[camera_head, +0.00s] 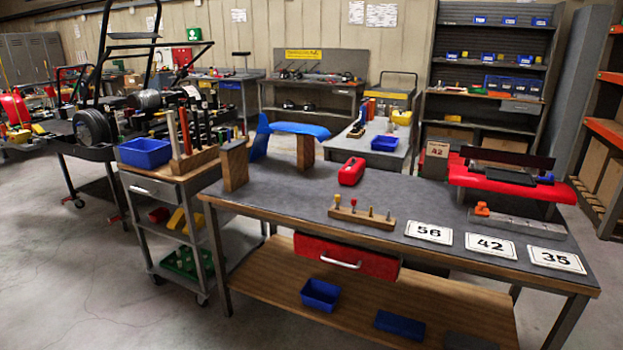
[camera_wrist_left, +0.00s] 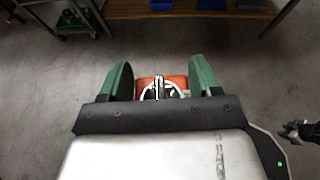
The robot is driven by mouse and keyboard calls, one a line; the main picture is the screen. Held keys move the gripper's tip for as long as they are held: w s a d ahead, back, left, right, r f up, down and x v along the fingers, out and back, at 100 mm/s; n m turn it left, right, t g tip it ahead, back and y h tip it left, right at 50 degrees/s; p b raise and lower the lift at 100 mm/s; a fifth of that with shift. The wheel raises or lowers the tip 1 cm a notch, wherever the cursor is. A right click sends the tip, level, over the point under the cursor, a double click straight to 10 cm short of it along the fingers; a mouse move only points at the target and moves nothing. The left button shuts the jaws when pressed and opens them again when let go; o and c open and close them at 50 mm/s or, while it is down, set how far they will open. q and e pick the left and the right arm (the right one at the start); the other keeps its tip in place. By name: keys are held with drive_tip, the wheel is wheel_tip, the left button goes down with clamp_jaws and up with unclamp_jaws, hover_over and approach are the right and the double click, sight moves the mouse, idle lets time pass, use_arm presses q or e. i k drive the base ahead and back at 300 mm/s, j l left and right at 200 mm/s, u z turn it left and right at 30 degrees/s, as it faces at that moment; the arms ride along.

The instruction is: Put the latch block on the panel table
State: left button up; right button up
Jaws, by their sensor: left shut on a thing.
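My left gripper (camera_wrist_left: 160,86) shows in the left wrist view with its two green fingers shut on an orange-red block with a pale metal loop (camera_wrist_left: 148,82). This looks like the latch block; the fingers and wrist hide part of it. It is held over open floor, apart from the table. The large grey-topped table (camera_head: 300,205) in the head view carries a blue curved panel (camera_head: 300,130) on a wooden block, so it looks like the panel table. A dark jointed part at the right edge of the wrist view may be my right gripper (camera_wrist_left: 300,132); its jaws are unclear.
A wooden post (camera_head: 234,167), a red case (camera_head: 352,171), a pegged wooden rack (camera_head: 362,213), number plates (camera_head: 490,245) and a red fixture (camera_head: 510,182) stand on the table. A tool cart (camera_head: 165,178) stands at its left. The table's middle has bare room.

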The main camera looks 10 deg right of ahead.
sight(392, 204)
drive_tip(key=i+j+z, duration=0.15)
drive_tip(key=i+z, duration=0.3)
drive_tip(key=i+j+z, duration=0.45)
drive_tip(key=i, duration=0.2)
drive_tip(key=i+j+z, duration=0.45)
